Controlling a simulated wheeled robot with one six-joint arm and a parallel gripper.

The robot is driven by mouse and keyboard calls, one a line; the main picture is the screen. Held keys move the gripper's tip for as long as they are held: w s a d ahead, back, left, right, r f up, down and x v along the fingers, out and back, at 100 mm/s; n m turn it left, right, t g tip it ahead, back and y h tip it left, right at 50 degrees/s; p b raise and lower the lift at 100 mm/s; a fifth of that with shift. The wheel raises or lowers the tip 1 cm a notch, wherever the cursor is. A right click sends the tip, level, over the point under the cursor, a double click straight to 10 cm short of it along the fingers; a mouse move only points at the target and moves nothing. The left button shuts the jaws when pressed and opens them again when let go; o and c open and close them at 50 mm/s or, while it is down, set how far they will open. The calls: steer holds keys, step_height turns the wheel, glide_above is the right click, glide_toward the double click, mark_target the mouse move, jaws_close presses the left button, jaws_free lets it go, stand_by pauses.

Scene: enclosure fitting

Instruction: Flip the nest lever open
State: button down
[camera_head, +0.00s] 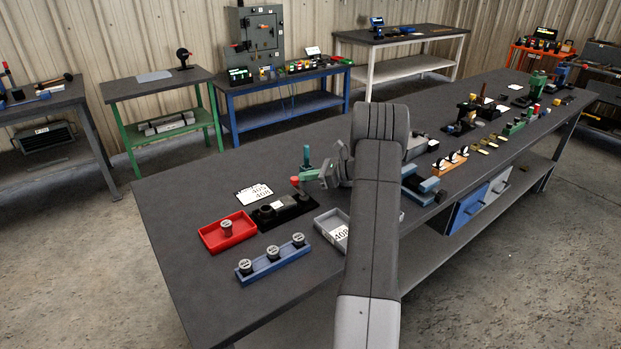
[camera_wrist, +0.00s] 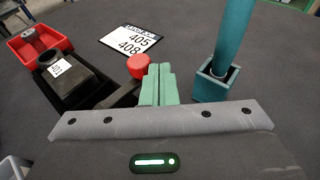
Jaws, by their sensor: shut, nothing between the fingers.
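The nest is a dark block with a white label on a black base (camera_head: 268,222), left of my arm in the head view. In the wrist view the nest block (camera_wrist: 72,80) is at the left. Its lever (camera_wrist: 120,96) is a dark arm ending in a red knob (camera_wrist: 139,66); the knob also shows in the head view (camera_head: 294,180), raised above the nest's right end. My gripper (camera_wrist: 158,72) has green fingers pressed together and empty, just right of the knob. I cannot tell whether they touch it. In the head view my gripper (camera_head: 312,175) is beside the knob.
A red tray (camera_head: 210,240) holds one round part. A blue rack (camera_head: 275,266) holds three more. A sign reading 405 and 408 (camera_wrist: 130,42) lies behind the nest. A teal upright handle (camera_wrist: 232,35) in a square socket stands close right of my fingers. A grey tray (camera_head: 325,222) is nearby.

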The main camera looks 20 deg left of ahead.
steer(key=shift+a, duration=0.2)
stand_by(0.6)
steer(key=b+v, duration=0.2)
steer(key=v, duration=1.2)
steer(key=shift+s+a, duration=0.1)
steer(key=shift+a, duration=0.15)
